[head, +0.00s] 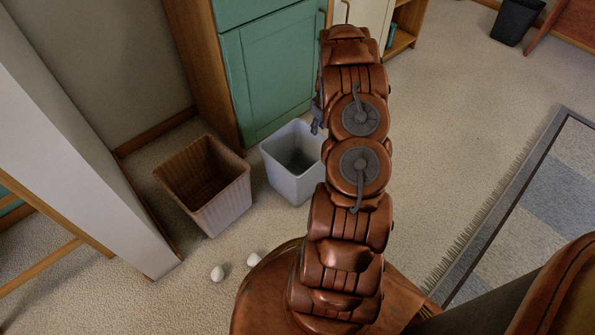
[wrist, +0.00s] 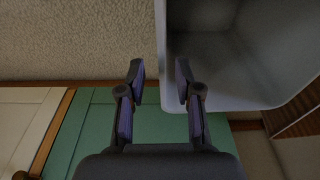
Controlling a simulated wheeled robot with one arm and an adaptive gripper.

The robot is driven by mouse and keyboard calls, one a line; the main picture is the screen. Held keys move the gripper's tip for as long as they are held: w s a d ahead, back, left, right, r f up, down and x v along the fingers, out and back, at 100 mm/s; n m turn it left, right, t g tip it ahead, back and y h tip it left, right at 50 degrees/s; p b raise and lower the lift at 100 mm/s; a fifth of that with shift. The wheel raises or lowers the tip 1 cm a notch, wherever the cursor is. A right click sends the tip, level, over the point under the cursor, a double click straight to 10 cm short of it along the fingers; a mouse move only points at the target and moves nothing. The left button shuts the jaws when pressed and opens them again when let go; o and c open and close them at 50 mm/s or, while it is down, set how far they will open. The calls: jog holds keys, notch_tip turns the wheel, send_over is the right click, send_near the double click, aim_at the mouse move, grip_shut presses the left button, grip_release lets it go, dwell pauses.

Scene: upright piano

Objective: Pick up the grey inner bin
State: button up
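The grey inner bin (head: 292,186) stands upright on the carpet in the head view, just in front of the green cabinet and to the right of a brown bin. It is open at the top and looks empty. My gripper (head: 318,118) is at its far right rim, partly hidden by my arm. In the wrist view, the grey bin (wrist: 214,105) fills the upper right. My gripper's fingers (wrist: 159,74) are apart, with the bin's left wall edge between them: one finger outside, one over the opening. I cannot tell whether either touches the wall.
The brown ribbed bin (head: 225,205) stands close to the left of the grey bin. Two small white objects (head: 217,273) lie on the carpet in front. The green cabinet (head: 268,75) is behind. Open carpet and a fringed rug (head: 500,215) lie to the right.

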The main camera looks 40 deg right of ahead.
aim_at(315, 140)
jog(key=f, duration=0.1)
jog(key=f+b, duration=0.1)
jog(key=f, duration=0.2)
jog(key=shift+w+a, duration=0.25)
jog(key=shift+w, duration=0.05)
grip_shut()
dwell(0.4)
